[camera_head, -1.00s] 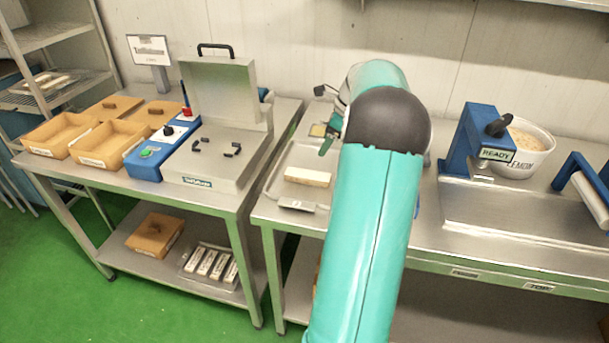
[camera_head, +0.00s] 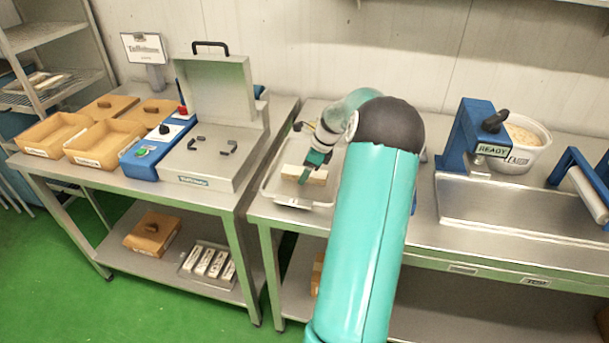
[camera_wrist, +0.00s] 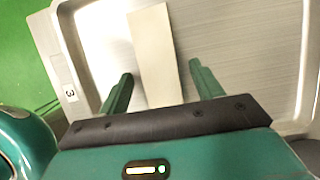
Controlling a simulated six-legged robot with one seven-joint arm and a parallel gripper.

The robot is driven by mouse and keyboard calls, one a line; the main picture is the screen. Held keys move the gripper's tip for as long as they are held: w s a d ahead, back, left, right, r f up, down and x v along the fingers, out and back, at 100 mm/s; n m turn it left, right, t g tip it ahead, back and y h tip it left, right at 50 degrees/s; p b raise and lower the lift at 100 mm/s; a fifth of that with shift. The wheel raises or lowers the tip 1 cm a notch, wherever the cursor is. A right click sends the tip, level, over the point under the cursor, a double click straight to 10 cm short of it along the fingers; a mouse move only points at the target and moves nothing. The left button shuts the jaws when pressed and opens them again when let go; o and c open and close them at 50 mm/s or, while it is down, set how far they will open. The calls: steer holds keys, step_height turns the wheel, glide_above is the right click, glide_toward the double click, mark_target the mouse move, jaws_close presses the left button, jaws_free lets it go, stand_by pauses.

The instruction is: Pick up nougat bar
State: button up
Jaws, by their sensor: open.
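The nougat bar (camera_head: 305,175) is a pale, cream-coloured block lying in a shallow metal tray (camera_head: 272,186) on the right-hand table. In the wrist view the bar (camera_wrist: 155,55) runs lengthwise up the picture, its near end between my two green fingers. My gripper (camera_wrist: 160,82) is open, with one finger on each side of the bar and a visible gap on both sides. In the head view my gripper (camera_head: 311,165) is over the bar and hides part of it. I cannot tell how high the fingertips are above the tray floor.
The tray has raised walls and a tag marked 3 (camera_wrist: 69,92). Left of it, across a gap between tables, stands an open-lidded metal machine (camera_head: 215,150). A blue device marked READY (camera_head: 470,140) and a white tub (camera_head: 525,150) stand to the right.

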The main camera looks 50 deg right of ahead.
steer(key=shift+w+f, duration=0.1)
steer(key=shift+f, duration=0.1)
steer(key=shift+c, duration=0.3)
steer(key=c, duration=1.1)
steer(key=shift+r, duration=0.1)
steer(key=shift+r, duration=0.1)
